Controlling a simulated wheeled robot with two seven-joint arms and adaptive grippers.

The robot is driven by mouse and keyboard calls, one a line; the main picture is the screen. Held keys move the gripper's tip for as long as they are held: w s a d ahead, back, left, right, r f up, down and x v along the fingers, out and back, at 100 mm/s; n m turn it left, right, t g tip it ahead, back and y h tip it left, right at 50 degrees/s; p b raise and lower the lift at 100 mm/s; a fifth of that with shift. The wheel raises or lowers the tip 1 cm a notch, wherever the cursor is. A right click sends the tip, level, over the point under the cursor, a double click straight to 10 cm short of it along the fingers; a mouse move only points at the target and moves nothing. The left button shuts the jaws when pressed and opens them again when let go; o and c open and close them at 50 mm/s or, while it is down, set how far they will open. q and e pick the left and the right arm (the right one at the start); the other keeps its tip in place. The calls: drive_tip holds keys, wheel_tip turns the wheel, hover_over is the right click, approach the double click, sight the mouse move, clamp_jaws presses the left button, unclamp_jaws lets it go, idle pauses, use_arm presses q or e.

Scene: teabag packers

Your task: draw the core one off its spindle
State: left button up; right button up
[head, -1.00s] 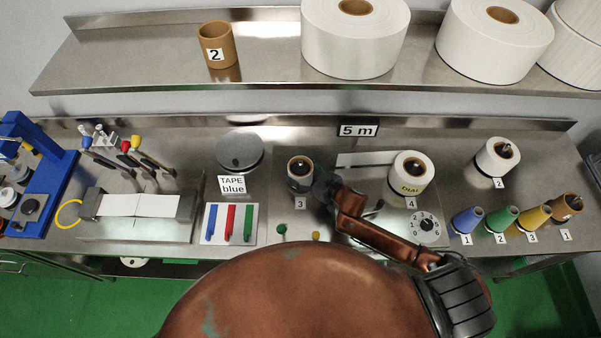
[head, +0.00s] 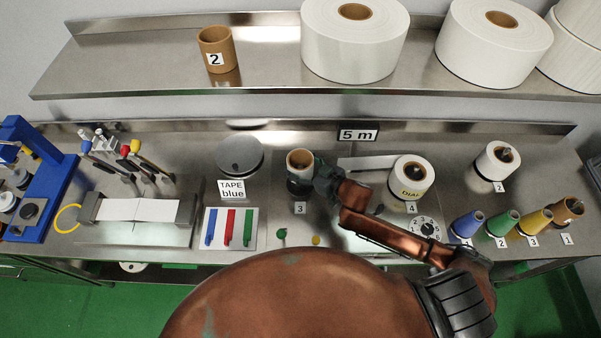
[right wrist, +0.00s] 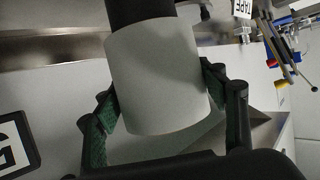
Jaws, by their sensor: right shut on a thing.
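A short core (head: 299,160) with a pale outside and a brown inner wall is at the place tagged 3 (head: 300,208). My right gripper (head: 320,172) is shut on it from the right side. The core is raised, with the dark spindle (head: 298,187) showing below it. In the right wrist view the pale core (right wrist: 158,75) fills the middle between my green-padded fingers (right wrist: 160,97), and the dark spindle (right wrist: 140,10) shows at its top end. I cannot tell whether the spindle's tip is still inside the core. My left gripper is not in view.
Close to the right are a white roll (head: 411,172) tagged 4 and a dial (head: 427,229). A round grey lid (head: 240,155) stands to the left. A brown core (head: 568,208) tagged 1 and coloured cones are at the far right. A shelf (head: 270,66) with large rolls runs behind.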

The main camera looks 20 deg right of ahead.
drive_tip(key=shift+r, duration=1.45)
drive_tip(key=shift+r+p, duration=1.85)
drive_tip(key=shift+p, duration=0.3)
drive_tip(key=shift+f, duration=0.15)
